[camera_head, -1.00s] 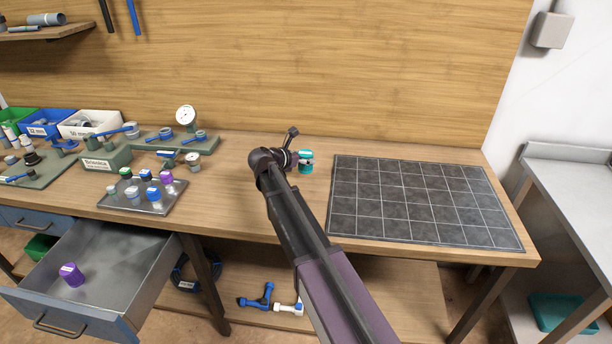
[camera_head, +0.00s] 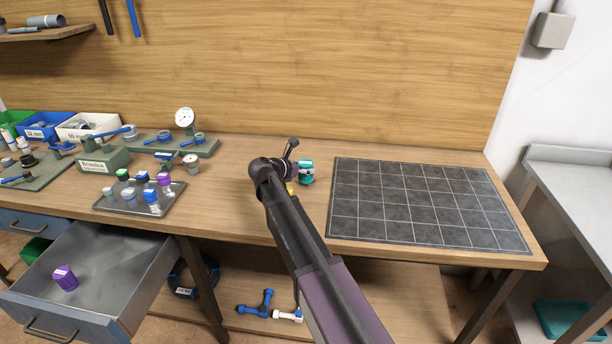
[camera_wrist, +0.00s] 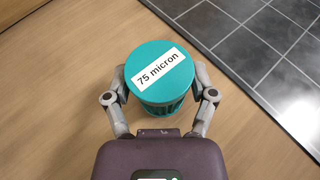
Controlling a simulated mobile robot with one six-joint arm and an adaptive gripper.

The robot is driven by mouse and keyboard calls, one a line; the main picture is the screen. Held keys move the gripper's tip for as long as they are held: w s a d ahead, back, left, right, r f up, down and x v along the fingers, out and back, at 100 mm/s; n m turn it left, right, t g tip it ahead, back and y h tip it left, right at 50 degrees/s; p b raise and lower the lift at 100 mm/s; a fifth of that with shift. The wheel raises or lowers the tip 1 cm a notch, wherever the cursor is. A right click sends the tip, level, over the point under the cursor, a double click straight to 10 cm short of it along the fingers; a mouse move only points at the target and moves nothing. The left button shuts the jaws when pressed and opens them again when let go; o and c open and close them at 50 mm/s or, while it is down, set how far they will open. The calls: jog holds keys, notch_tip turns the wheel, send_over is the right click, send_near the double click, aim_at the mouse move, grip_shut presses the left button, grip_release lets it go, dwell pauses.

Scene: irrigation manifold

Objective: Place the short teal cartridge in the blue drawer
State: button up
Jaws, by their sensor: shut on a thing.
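The short teal cartridge (camera_wrist: 160,77) is upright in the wrist view, with a white label reading "75 micron" on its top. My gripper (camera_wrist: 160,98) has a finger on each side of it and is shut on it. In the head view the cartridge (camera_head: 306,172) shows beside my gripper (camera_head: 296,172), just left of the dark grid mat; whether it touches the bench is hard to tell. The blue drawer (camera_head: 112,262) is pulled open at the lower left, with a purple cartridge (camera_head: 65,278) inside. Much of its floor is bare.
The dark grid mat (camera_head: 420,200) lies on the bench to the right. A metal tray (camera_head: 128,208) of small cartridges stands left, near the drawer. Behind it are a green block (camera_head: 104,159), a gauge (camera_head: 185,118) and bins (camera_head: 90,125). Bench between tray and arm is clear.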

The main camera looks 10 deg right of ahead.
jog(key=shift+f+b, duration=0.4)
jog(key=shift+f, duration=0.3)
jog(key=shift+f, duration=0.1)
jog(key=o, duration=1.1)
jog(key=shift+s+a+r, duration=0.15)
jog(key=shift+r, duration=0.15)
jog(key=p+v, duration=0.4)
jog(key=v, duration=0.7)
jog(key=shift+a+p, duration=0.2)
jog(key=shift+p, duration=0.15)
jog(key=shift+s, duration=0.1)
